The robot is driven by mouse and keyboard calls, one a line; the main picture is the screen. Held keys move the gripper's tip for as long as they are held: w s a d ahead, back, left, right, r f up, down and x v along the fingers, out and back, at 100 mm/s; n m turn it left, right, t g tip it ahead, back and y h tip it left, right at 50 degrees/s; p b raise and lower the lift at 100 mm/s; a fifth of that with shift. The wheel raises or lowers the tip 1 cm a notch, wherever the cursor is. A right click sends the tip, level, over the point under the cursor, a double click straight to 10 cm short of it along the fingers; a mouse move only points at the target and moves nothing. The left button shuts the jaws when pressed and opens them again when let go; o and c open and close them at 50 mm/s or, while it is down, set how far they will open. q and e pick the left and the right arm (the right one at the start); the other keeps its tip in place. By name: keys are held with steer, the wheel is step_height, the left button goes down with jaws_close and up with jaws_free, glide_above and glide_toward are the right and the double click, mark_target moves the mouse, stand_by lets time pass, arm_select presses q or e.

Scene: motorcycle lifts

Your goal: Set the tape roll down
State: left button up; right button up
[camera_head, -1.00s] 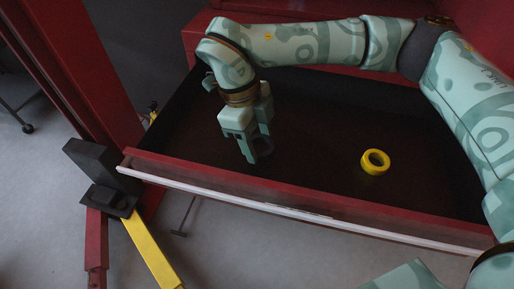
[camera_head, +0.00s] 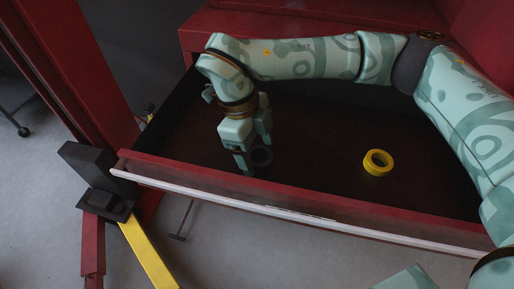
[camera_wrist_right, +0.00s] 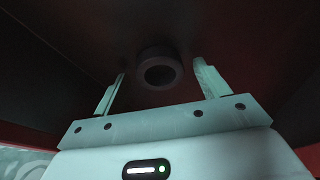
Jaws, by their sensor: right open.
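A dark tape roll (camera_head: 262,157) is inside the open red drawer (camera_head: 300,205), on its dark floor at the left of the middle. My right gripper (camera_head: 256,150) points down over it with its fingers apart. In the right wrist view the roll (camera_wrist_right: 159,70) shows as a dark ring between the two open fingertips, with a gap on each side. Part of the roll is hidden behind a finger in the head view. My left gripper is not in view.
A yellow tape roll (camera_head: 378,162) lies in the right part of the drawer. The drawer's front wall with its pale edge (camera_head: 300,217) runs along the near side. A red post (camera_head: 75,70) and a yellow bar (camera_head: 148,255) stand at the left. The drawer floor between the rolls is clear.

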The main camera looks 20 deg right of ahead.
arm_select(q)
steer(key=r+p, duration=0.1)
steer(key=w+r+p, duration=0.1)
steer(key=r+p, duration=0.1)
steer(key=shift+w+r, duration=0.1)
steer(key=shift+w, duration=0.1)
arm_select(e)
steer(key=v, duration=1.1)
steer(key=shift+r, duration=0.4)
